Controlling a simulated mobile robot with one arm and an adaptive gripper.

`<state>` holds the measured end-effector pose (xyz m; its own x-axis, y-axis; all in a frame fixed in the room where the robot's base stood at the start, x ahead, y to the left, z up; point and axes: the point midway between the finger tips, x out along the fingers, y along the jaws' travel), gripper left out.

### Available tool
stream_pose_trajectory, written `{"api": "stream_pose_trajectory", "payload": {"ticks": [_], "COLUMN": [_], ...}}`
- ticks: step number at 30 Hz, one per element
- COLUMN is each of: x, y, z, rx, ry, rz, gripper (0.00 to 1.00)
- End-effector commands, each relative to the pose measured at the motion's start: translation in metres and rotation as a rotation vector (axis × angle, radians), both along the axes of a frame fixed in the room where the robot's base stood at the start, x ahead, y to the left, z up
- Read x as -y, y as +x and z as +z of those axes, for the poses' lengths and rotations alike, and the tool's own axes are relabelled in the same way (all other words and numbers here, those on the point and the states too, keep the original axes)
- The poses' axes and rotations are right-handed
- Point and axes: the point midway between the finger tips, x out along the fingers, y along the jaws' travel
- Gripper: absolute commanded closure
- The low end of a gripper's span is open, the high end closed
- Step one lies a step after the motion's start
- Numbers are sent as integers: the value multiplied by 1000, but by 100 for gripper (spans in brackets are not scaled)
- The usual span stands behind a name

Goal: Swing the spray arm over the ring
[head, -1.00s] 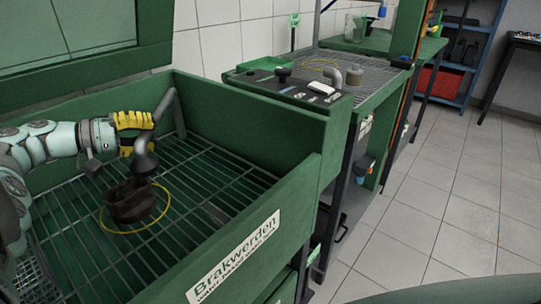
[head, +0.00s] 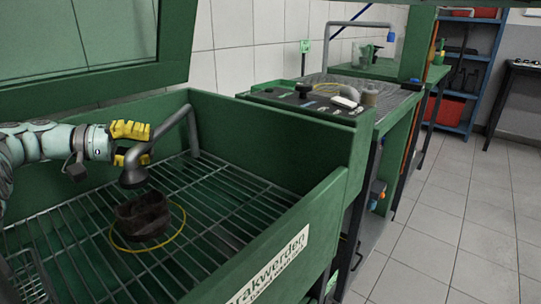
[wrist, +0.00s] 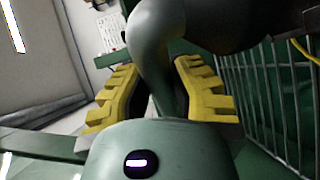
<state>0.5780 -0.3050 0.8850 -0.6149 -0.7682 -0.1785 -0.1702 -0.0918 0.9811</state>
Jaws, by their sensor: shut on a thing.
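The grey spray arm (head: 168,136) rises from the back of the green wash cabinet and bends over to a dark nozzle head (head: 133,176). My gripper (head: 130,144), with yellow fingers, is shut on the spray arm's bent tube just behind the nozzle. In the wrist view the tube (wrist: 160,50) runs between the two yellow fingers. The yellow ring (head: 183,222) lies flat on the wire grate, around a dark brown part (head: 143,218).
The cabinet has green walls (head: 270,130) and a wire grate (head: 215,205) with free room to the right of the ring. A wire basket (head: 28,280) is at the lower left.

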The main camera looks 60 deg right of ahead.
Motion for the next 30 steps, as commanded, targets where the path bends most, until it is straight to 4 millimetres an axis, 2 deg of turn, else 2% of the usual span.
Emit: {"api": "stream_pose_trajectory", "payload": {"ticks": [6, 7, 16, 25, 30], "x": [0, 0, 0, -1, -1], "y": [1, 1, 1, 1, 2], "z": [-3, -3, -2, 2, 23], "rx": [1, 0, 1, 2, 4], "ry": [9, 8, 4, 2, 2], "rz": [8, 7, 5, 4, 5], "gripper": [100, 75, 46, 46, 46]}}
